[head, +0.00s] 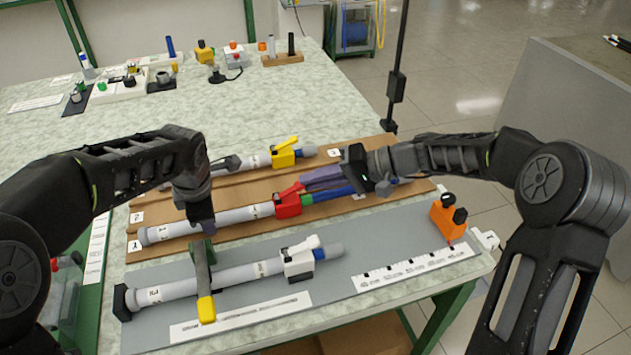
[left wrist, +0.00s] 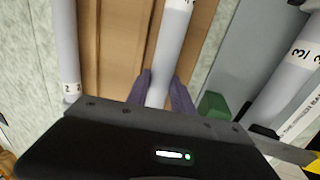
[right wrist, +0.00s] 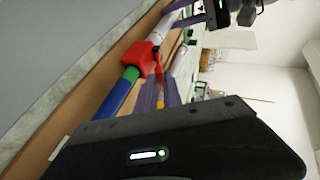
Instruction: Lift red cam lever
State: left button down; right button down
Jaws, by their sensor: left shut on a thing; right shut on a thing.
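The red cam lever (head: 291,190) sits on a red clamp (head: 288,207) around the middle rod, slanting up to the right. It also shows in the right wrist view (right wrist: 157,70). My right gripper (head: 306,181) is shut on the lever's end, its purple fingers reaching in from the right. My left gripper (head: 205,224) is shut on the grey tube (head: 236,215) of that rod, left of the clamp. The left wrist view shows purple fingers on both sides of the tube (left wrist: 166,60). A green and blue rod part (head: 333,192) extends right of the clamp.
A yellow-clamped rod (head: 284,157) lies behind, and a white-clamped rod (head: 299,263) lies in front. A grey bracket with a yellow end (head: 206,308) crosses the front rod. An orange block (head: 448,217) stands right. Small fixtures stand at the back.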

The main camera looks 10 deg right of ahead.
aim_at(299, 188)
jog(key=a+r+h, duration=0.1)
jog(key=r+n+h, duration=0.1)
jog(key=shift+s+a+r+h, duration=0.1)
jog(key=shift+a+r+h, duration=0.05)
jog(key=shift+a+h, duration=0.25)
jog(key=h, duration=0.1)
jog(key=a+r+h, duration=0.1)
jog(key=shift+a+r+n+g+h, duration=0.2)
jog(key=shift+a+n+g+h, duration=0.1)
jog(key=a+h, duration=0.1)
jog(key=a+r+h, duration=0.1)
jog(key=h, duration=0.1)
jog(key=shift+s+a+n, duration=0.2)
jog(key=shift+a+n, duration=0.1)
jog(key=shift+n, duration=0.1)
pick_arm(q)
jog(key=shift+d, duration=0.1)
pick_arm(e)
jog(key=shift+a+r+n+h, duration=0.15)
jog(key=shift+a+h, duration=0.45)
jog(key=shift+h, duration=0.4)
jog(key=shift+a+n+h, duration=0.15)
jog(key=shift+a+h, duration=0.45)
jog(key=shift+h, duration=0.4)
jog(key=c, duration=1.5)
grip_release()
jog(key=shift+r, duration=0.1)
jog(key=shift+r, duration=0.1)
